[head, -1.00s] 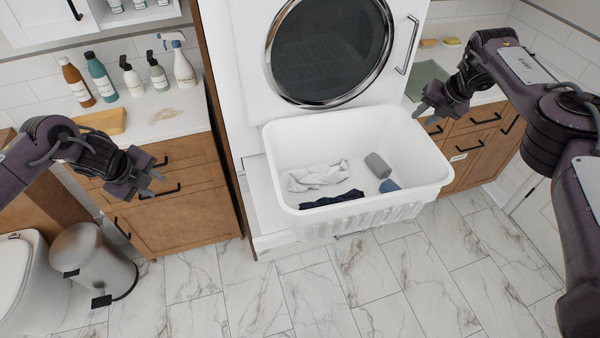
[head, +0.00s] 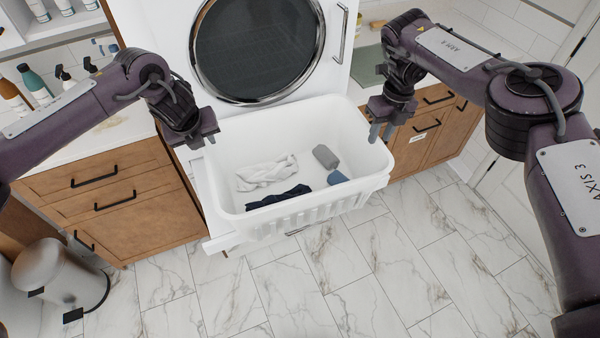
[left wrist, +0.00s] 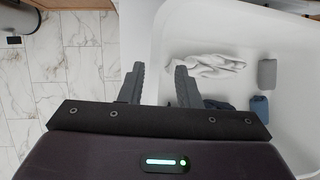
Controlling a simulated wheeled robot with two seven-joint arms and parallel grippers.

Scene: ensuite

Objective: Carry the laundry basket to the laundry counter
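The white laundry basket (head: 300,215) sits upright on a white pull-out ledge in front of the washing machine. It holds a white cloth, a dark cloth, a grey rolled item and a blue item. My left gripper (head: 199,140) is over the basket's left rim. In the left wrist view its two fingers (left wrist: 159,85) are apart, with the basket rim (left wrist: 154,60) between them. My right gripper (head: 381,132) points down at the basket's right rim, its fingers apart. Whether either touches the rim, I cannot tell.
A white-topped counter (head: 95,140) with bottles stands at left, partly behind my left arm. Another counter with a green mat (head: 368,66) stands at right, over wooden drawers (head: 437,115). A metal bin (head: 60,275) is at lower left. The marble floor (head: 330,285) in front is clear.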

